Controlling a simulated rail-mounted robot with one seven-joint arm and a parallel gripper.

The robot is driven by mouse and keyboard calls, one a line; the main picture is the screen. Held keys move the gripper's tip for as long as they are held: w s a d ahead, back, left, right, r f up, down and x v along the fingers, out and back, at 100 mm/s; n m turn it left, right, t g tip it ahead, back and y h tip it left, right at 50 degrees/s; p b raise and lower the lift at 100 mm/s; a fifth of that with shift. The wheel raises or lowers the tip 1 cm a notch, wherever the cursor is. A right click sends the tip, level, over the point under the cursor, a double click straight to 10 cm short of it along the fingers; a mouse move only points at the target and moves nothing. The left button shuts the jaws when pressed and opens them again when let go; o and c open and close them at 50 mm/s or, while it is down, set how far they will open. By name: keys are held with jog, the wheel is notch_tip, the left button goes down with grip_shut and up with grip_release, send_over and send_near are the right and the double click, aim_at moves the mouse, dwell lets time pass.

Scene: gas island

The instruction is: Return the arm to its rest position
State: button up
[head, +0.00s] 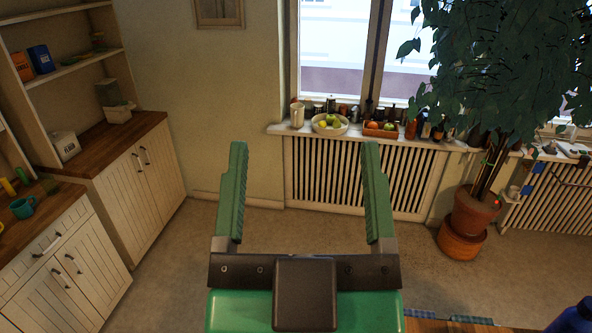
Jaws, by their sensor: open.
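My gripper (306,192) fills the lower middle of the head view. Its two green ridged fingers point up and away, well apart, with nothing between them. Its dark palm plate and green body show at the bottom edge. Behind the fingers are the floor, the wall and a slatted radiator cover (318,174), all at a distance. The fingers appear to touch nothing. The rest of the arm is hidden below the frame.
A cream cabinet (138,182) and shelves (72,68) stand at the left. A potted plant (474,222) stands at the right. A wooden surface (425,325) and blue object (574,319) show at the lower right. The middle floor is clear.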

notch_tip(320, 180, up, 12)
jog(key=s+p, duration=0.1)
jog(key=p, duration=0.9)
jog(key=shift+s+a+f+t+y, duration=0.25)
jog(key=shift+s+a+t+y, duration=0.05)
jog(key=shift+a+t+y, duration=0.1)
